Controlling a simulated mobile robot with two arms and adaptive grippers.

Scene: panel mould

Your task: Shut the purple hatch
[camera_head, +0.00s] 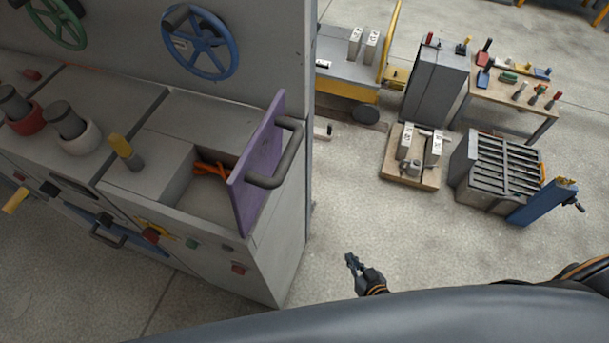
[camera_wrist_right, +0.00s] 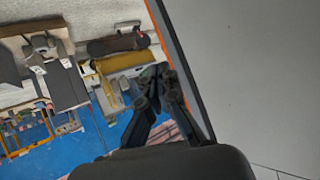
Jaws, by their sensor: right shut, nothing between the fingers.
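The purple hatch (camera_head: 258,165) stands open and upright at the right end of the grey panel's top in the head view. A dark bar handle (camera_head: 285,160) is fixed to its right face. The open compartment (camera_head: 205,198) lies left of it, with orange cables (camera_head: 210,170) inside. My right gripper (camera_head: 350,262) is shut and empty, over the floor to the right of and below the hatch, apart from it. In the right wrist view the gripper fingers (camera_wrist_right: 160,80) show in front of a distant background; the hatch cannot be made out there. My left gripper is not in view.
A blue handwheel (camera_head: 200,45) is on the panel's upright wall. A yellow-topped lever (camera_head: 124,150) stands left of the compartment. A wooden pallet (camera_head: 408,175), a slatted grey box (camera_head: 500,165) and a workbench (camera_head: 505,90) stand farther right. The floor between them and the panel is clear.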

